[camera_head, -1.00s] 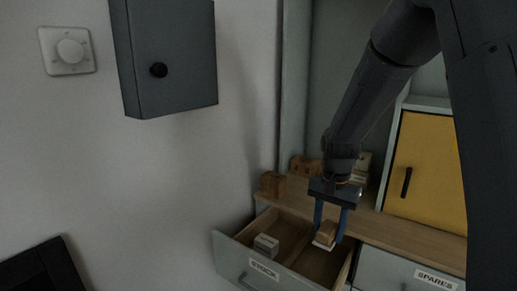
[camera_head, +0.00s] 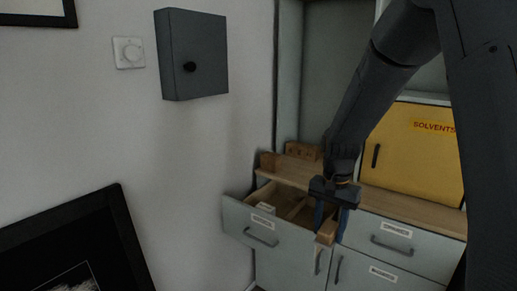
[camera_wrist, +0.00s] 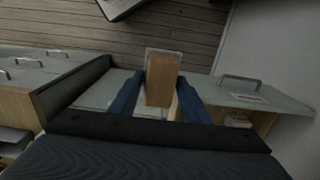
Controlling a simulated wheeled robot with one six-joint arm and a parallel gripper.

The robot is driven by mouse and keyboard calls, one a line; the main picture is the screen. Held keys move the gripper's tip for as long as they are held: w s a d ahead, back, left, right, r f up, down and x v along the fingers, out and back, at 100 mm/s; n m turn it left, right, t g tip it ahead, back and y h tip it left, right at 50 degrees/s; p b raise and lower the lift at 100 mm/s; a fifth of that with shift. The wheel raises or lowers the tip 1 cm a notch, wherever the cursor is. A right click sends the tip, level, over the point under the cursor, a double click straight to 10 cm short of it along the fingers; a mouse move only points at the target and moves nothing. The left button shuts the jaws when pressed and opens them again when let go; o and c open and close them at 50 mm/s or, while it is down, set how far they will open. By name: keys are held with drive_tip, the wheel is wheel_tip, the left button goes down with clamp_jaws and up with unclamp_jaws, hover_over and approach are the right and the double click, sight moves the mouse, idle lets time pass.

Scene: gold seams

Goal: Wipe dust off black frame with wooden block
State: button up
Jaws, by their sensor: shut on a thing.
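My gripper (camera_head: 330,220) is shut on a wooden block (camera_head: 326,233) and holds it at the front right corner of the open drawer. In the wrist view the block (camera_wrist: 163,82) sits between the two blue fingers, with a pale plate-like layer at its far end. A large black frame (camera_head: 122,226) with a dark picture leans or hangs at the lower left, well apart from my gripper and partly cut off. A second black-edged frame (camera_head: 40,20) is at the upper left. Dust cannot be made out on either.
The open drawer (camera_head: 240,216) holds a pale block (camera_head: 266,208). Wooden blocks (camera_head: 300,151) stand on the counter behind. A yellow solvents cabinet (camera_head: 410,150) is at the right. A grey wall box (camera_head: 195,50) hangs left. The wall between box and large frame is clear.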

drive_tip(key=s+f+n+b, duration=0.1)
drive_tip(key=f+n+b, duration=0.2)
drive_tip(key=f, duration=0.9)
drive_tip(key=s+f+n+b, duration=0.2)
drive_tip(key=f+n+b, duration=0.1)
drive_tip(key=f, duration=1)
drive_tip(key=shift+s+a+n, duration=0.2)
drive_tip(key=shift+s+n, duration=0.1)
drive_tip(key=shift+n, duration=0.3)
